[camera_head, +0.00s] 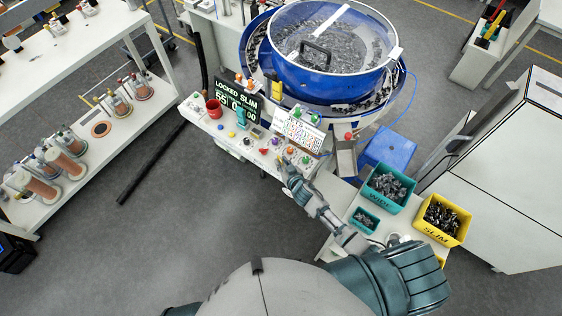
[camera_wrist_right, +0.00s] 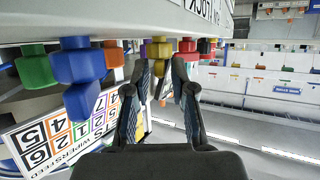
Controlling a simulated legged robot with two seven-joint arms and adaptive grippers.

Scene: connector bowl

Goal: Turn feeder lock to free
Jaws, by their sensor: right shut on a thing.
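My right gripper (camera_head: 284,164) reaches the panel's right part from below. In the right wrist view my right gripper (camera_wrist_right: 162,72) has its two fingers closed around a yellow knob (camera_wrist_right: 157,50), beneath a panel edge lettered "LOCK". A red knob (camera_wrist_right: 187,47) is just right of the fingers. The fingers partly hide the yellow knob, and its turn angle cannot be told. My left gripper is not in view.
A blue bowl feeder (camera_head: 325,85) with a clear lid stands behind the panel. A green bin (camera_head: 386,203) and a yellow bin (camera_head: 428,234) of metal parts stand right of my arm. Blue knobs (camera_wrist_right: 78,66) and a green knob (camera_wrist_right: 35,70) are left of the fingers.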

